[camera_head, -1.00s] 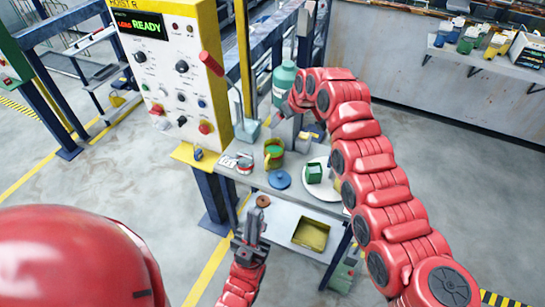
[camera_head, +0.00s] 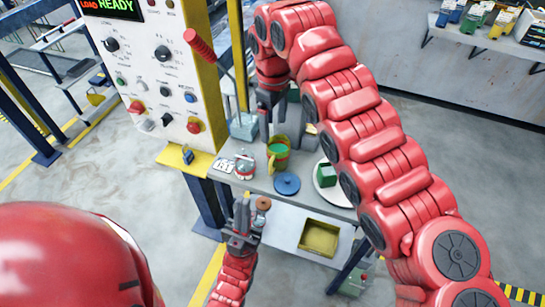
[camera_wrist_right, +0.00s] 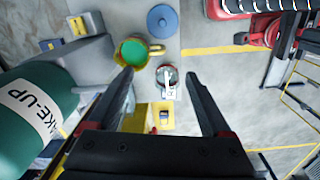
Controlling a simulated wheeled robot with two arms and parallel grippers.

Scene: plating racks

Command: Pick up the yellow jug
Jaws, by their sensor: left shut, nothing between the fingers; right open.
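The yellow jug (camera_head: 279,153), with green contents, stands upright on the grey bench. It also shows in the right wrist view (camera_wrist_right: 133,52), its handle turned to the right. My right gripper (camera_head: 267,122) points down above the bench, just behind and to the left of the jug. In the wrist view my right gripper (camera_wrist_right: 160,78) is open with its fingers wide apart; the jug is beyond the left fingertip, not between the fingers. My left gripper (camera_head: 243,203) is shut and empty in front of the bench edge.
A blue lid (camera_head: 287,183), a small metal can (camera_head: 244,168) and a green block (camera_head: 327,175) on a white plate are near the jug. A large teal bottle (camera_wrist_right: 35,115) is close to the right gripper. A control panel (camera_head: 155,70) stands left; a yellow bin (camera_head: 319,238) sits below.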

